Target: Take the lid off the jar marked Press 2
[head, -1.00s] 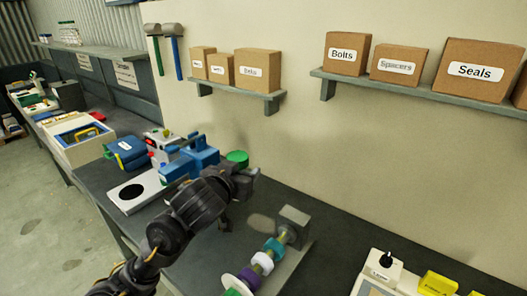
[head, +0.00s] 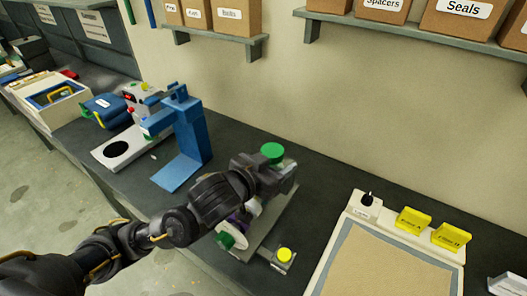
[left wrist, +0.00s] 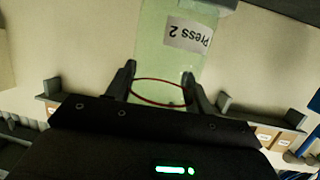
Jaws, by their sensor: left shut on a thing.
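The jar marked Press 2 (left wrist: 172,55) is pale green and see-through; its label reads upside down in the left wrist view. A thin red ring (left wrist: 160,104) lies around it near the finger tips. My left gripper (left wrist: 160,88) has a finger on each side of the jar and is shut on it. In the head view, the round green lid (head: 272,152) shows above my left gripper (head: 268,176), which hides most of the jar. Whether the lid is loose cannot be seen. My right gripper is not in view.
A blue press stand (head: 188,145) is left of the gripper. Below the gripper lies a grey bench fixture (head: 268,232) with a yellow button (head: 285,255). A pale tray (head: 385,262) with yellow blocks (head: 413,220) lies to the right. Bare dark bench shows between gripper and wall.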

